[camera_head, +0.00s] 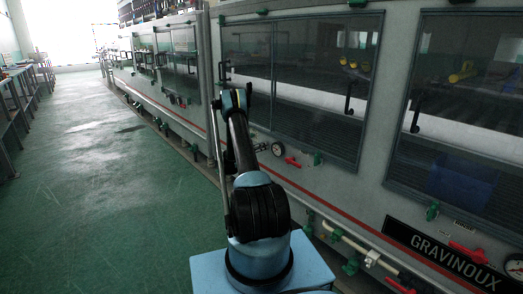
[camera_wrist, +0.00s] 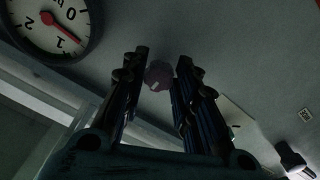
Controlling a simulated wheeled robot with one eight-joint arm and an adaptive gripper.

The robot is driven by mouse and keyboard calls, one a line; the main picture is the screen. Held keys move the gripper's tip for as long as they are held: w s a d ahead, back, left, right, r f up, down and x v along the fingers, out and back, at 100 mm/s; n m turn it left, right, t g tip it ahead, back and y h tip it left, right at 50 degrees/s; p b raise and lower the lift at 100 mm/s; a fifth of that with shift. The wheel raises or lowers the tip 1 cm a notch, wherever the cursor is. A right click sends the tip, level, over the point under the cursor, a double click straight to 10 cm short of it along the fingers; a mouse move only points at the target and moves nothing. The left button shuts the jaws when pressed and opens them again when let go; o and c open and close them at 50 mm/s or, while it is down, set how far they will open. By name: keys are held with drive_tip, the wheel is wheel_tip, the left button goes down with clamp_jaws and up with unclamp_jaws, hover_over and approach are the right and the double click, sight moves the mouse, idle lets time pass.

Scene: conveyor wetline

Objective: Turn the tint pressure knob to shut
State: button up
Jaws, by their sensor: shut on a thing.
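In the wrist view a dark round knob (camera_wrist: 158,77) with a small light mark sits on the grey machine panel, between the fingertips of my gripper (camera_wrist: 162,62). My gripper is shut on the knob. A white dial gauge (camera_wrist: 38,27) with a black rim is at the upper left of that view. Its red needle points between 0 and 1. In the head view my arm reaches up against the machine front, and the knob is hidden behind it.
The long grey machine (camera_head: 377,160) has large windows with black handles (camera_head: 349,98). Along its lower side are a gauge (camera_head: 277,149), red levers (camera_head: 292,162), green valves (camera_head: 432,212) and a pipe (camera_head: 345,238). Green floor (camera_head: 110,190) at left is clear.

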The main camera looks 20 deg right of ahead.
drive_tip(key=o, duration=1.1)
drive_tip(key=shift+f, duration=0.1)
drive_tip(key=shift+c, duration=0.2)
drive_tip(key=shift+a, duration=0.1)
drive_tip(key=v, duration=1.1)
drive_tip(key=shift+a, duration=0.4)
drive_tip(key=shift+s, duration=0.1)
